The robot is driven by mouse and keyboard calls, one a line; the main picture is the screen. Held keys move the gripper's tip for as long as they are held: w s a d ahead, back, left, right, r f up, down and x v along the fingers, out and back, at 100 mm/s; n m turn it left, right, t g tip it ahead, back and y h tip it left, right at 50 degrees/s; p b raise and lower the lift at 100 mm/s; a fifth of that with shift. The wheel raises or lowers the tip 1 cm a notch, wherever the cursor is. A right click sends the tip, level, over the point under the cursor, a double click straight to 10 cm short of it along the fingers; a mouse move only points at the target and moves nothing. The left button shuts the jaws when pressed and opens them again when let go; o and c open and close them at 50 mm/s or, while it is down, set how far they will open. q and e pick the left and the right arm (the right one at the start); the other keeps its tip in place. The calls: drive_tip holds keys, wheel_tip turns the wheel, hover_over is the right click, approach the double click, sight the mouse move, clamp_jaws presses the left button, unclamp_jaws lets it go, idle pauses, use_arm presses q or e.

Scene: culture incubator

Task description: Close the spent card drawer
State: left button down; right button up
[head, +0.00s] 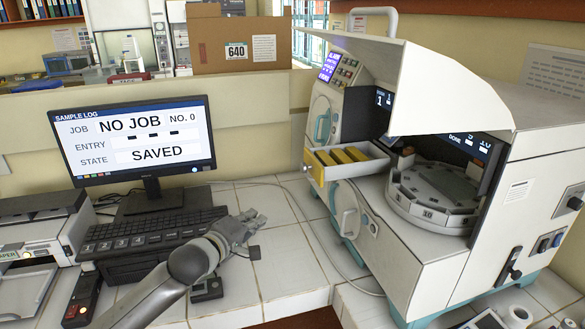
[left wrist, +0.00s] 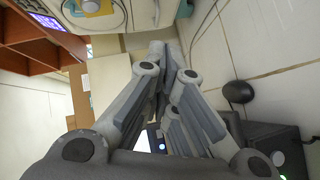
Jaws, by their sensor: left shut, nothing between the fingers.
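The spent card drawer (head: 322,172) sticks out of the left front of the white machine in the head view. It is open and holds several yellow cards (head: 350,155). My left gripper (head: 252,222) is over the tiled bench, to the left of the drawer and lower in the picture, clear of it. Its fingers are closed together and empty; they also show in the left wrist view (left wrist: 167,50). My right gripper is not in view.
The machine's big lid (head: 430,85) is raised over a round carousel (head: 435,190). A monitor (head: 135,140) and keyboard (head: 150,235) stand left of my gripper. A thin cable (head: 325,262) lies on the bench. Bare tiles (head: 285,250) lie between gripper and machine.

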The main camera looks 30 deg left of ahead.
use_arm(q)
wheel_tip(320, 180, up, 8)
drive_tip(key=w+a+n+t, duration=0.1)
drive_tip(key=w+n+t, duration=0.1)
drive_tip(key=w+d+p, duration=0.1)
drive_tip(key=w+p, duration=0.3)
drive_tip(key=w, duration=0.9)
drive_tip(key=shift+d+f+h+p, duration=0.2)
drive_tip(key=shift+d+h+p, duration=0.1)
drive_tip(key=shift+p, duration=0.05)
